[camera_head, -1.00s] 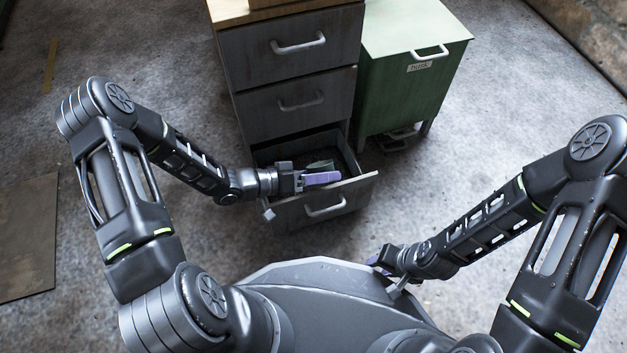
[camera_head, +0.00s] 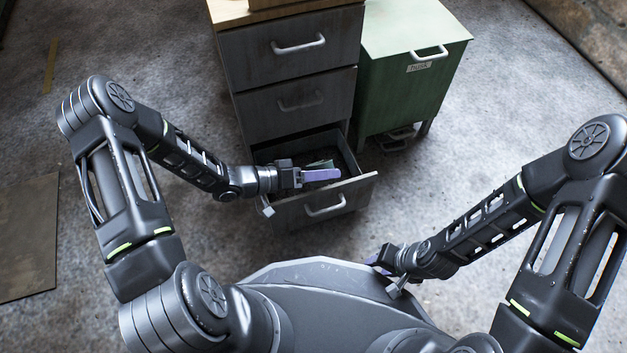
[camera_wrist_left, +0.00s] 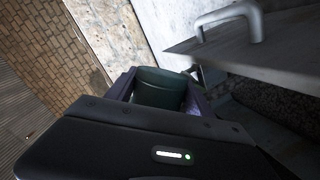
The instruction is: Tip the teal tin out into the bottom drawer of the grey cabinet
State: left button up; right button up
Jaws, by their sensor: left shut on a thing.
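The grey cabinet (camera_head: 292,105) stands at the top middle of the head view with its bottom drawer (camera_head: 357,190) pulled open. My left gripper (camera_head: 322,175) is over the open drawer, near its front. In the left wrist view the left gripper (camera_wrist_left: 165,95) is shut on the teal tin (camera_wrist_left: 158,88), whose rounded side shows between the fingers. In the head view only a small greenish patch shows behind the fingers, and the tin's mouth is hidden. My right gripper (camera_head: 378,262) is low, in front of the drawer, partly hidden by my own body; its jaws are too small to judge.
The two upper drawers (camera_head: 300,95) are shut. A flat brown panel (camera_head: 28,238) lies on the floor at the left. The floor between is clear.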

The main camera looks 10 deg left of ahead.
pick_arm(q)
jog(key=shift+w+a+r+n+g+h+p, duration=0.15)
jog(key=shift+r+n+g, duration=0.1)
jog(key=shift+n, duration=0.2)
jog(key=shift+d+r+n+g+h+p, duration=0.1)
jog(key=shift+r+n+g, duration=0.1)
jog(key=shift+n, duration=0.3)
jog(key=shift+w+a+r+n+g+h+p, duration=0.15)
jog(key=shift+r+n+g, duration=0.1)
jog(key=shift+n, duration=0.2)
pick_arm(e)
jog(key=shift+s+r, duration=0.15)
jog(key=shift+r, duration=0.15)
dwell(1.5)
pick_arm(q)
jog(key=shift+w+f+b, duration=0.1)
jog(key=shift+f+b, duration=0.2)
pick_arm(e)
jog(key=shift+f, duration=0.25)
